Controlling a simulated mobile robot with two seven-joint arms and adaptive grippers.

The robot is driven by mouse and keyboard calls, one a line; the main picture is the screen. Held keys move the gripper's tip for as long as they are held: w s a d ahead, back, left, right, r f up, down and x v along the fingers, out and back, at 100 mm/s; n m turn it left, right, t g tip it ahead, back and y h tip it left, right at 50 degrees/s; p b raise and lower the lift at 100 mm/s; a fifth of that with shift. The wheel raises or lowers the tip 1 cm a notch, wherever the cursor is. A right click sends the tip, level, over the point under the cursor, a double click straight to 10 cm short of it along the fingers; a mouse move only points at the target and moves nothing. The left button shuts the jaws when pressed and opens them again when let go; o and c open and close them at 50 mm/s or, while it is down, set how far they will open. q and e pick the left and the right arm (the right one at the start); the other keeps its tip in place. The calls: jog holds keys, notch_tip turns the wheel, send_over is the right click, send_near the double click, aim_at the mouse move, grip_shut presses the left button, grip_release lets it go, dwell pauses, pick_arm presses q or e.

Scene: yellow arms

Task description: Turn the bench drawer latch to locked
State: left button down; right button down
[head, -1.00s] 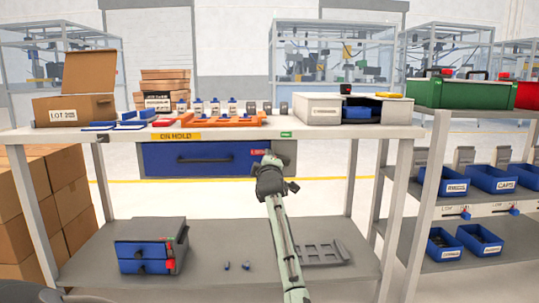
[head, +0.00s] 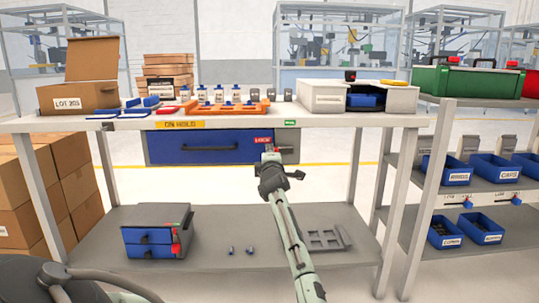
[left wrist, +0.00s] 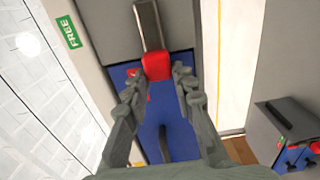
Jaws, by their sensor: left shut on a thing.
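The drawer latch is a metal bar (left wrist: 150,25) with a red knob (left wrist: 156,66), at the right end of the blue bench drawer (head: 190,147). In the head view the bar lies about level, its knob end toward the drawer. A red label (head: 262,140) is on the drawer front near the knob; a green FREE label (left wrist: 68,33) is on the bench edge above. My left gripper (left wrist: 157,80) is shut on the knob, a finger on each side. It also shows in the head view (head: 269,152), hiding the knob there. My right gripper is not in view.
The benchtop carries an open carton (head: 80,97), an orange tray (head: 215,118) and a grey box (head: 330,98). On the lower shelf are a small drawer cabinet (head: 157,232) and a grey rack (head: 322,237). A shelf with blue bins (head: 447,170) stands to the right.

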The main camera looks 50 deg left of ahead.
pick_arm(q)
jog(key=shift+f, duration=0.15)
jog(key=c, duration=1.2)
grip_release()
jog(key=shift+d, duration=0.1)
jog(key=v, duration=1.2)
jog(key=shift+s, duration=0.1)
